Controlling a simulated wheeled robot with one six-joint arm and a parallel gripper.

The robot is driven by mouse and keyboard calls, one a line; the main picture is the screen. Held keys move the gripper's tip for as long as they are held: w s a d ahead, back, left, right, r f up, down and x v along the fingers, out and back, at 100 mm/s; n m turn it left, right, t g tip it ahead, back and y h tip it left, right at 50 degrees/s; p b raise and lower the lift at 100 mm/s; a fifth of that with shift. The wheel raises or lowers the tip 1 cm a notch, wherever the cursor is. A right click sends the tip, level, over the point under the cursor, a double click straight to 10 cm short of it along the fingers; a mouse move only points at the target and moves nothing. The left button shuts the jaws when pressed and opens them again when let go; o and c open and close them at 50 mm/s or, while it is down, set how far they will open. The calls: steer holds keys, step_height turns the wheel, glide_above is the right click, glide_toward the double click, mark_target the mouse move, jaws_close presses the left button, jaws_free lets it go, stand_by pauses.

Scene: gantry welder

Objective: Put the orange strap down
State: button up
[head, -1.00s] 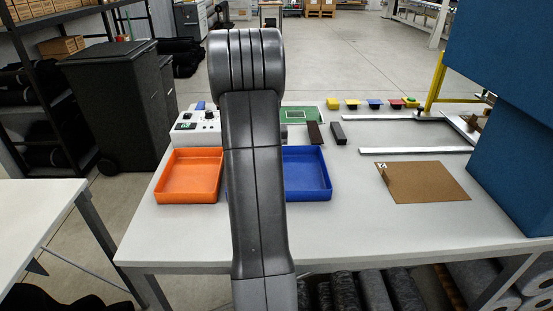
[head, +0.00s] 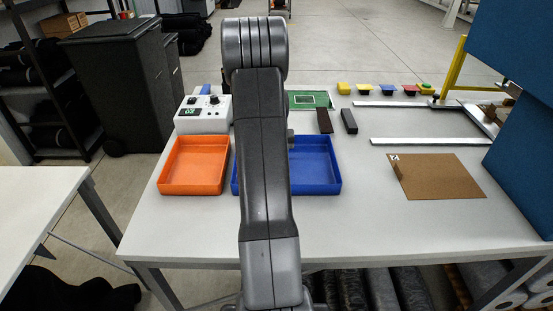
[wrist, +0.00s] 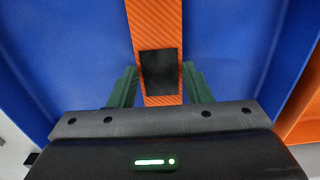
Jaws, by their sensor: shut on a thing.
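The orange strap (wrist: 155,25), with a black patch (wrist: 159,72) on it, shows in the wrist view. My gripper (wrist: 160,88) is shut on the strap, with a green finger on each side of it by the patch. The strap runs from the fingers to the top edge of the wrist view, over the inside of the blue tray (wrist: 60,50). I cannot tell whether it touches the tray floor. In the head view my arm hides the strap and most of the gripper, and it covers the left part of the blue tray (head: 318,170).
An orange tray (head: 193,165) stands left of the blue one and looks empty. Behind are a white control box (head: 203,123), a green board (head: 310,100) and two dark blocks. A brown sheet (head: 440,177) lies at right. The table's front is clear.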

steer(key=shift+f, duration=0.45)
steer(key=shift+f, duration=0.25)
steer(key=o, duration=1)
steer(key=shift+r, duration=0.1)
steer(key=shift+c, duration=0.2)
step_height(320, 180, up, 12)
steer(key=b, duration=0.1)
steer(key=shift+r, duration=0.15)
